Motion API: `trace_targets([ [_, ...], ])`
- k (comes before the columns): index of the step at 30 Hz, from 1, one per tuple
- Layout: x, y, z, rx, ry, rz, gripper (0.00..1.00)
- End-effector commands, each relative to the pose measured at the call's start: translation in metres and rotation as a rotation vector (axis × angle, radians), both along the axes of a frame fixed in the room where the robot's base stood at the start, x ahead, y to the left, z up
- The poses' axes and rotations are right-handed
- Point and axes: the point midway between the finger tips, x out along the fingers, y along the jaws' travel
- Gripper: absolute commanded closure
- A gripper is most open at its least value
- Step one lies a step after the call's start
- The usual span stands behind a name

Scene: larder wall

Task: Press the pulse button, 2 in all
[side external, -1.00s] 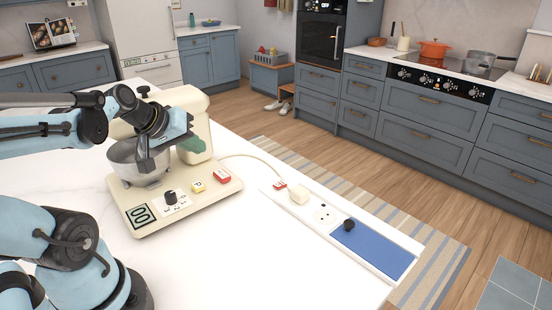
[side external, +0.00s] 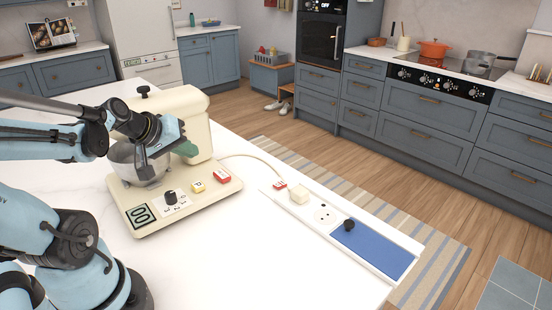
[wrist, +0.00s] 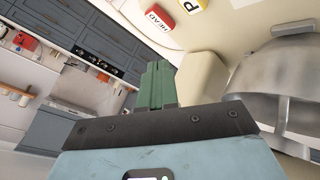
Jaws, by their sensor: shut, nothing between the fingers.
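The cream stand mixer (side external: 188,103) stands on the white counter, with its steel bowl (side external: 139,170) at the left. On its base, a yellow button marked P (side external: 197,186) sits between the dark dial (side external: 170,197) and the red button (side external: 222,176). In the wrist view the yellow button (wrist: 188,4) shows at the top edge, near the red one (wrist: 160,22) marked HEAD. My gripper (side external: 189,149) is beside the mixer's column, above and apart from the buttons. In the wrist view its green fingers (wrist: 155,82) are together and empty.
A power strip (side external: 300,209) with a cream plug (side external: 299,196) lies right of the mixer, joined by a cord. A blue panel (side external: 373,250) with a black knob (side external: 349,224) is at its near end. The front counter is clear.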

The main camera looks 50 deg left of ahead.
Motion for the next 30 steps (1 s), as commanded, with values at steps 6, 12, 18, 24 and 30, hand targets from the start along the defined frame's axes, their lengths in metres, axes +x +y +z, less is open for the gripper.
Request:
trace_targets([
  [6,0.000,0.000,-0.021,0.000,0.000,0.000,1.00],
  [12,0.000,0.000,-0.038,0.000,0.000,0.000,1.00],
  [18,0.001,0.001,-0.052,0.000,0.000,0.000,1.00],
  [24,0.000,0.000,-0.060,0.000,0.000,0.000,1.00],
  [30,0.000,0.000,-0.063,0.000,0.000,0.000,1.00],
])
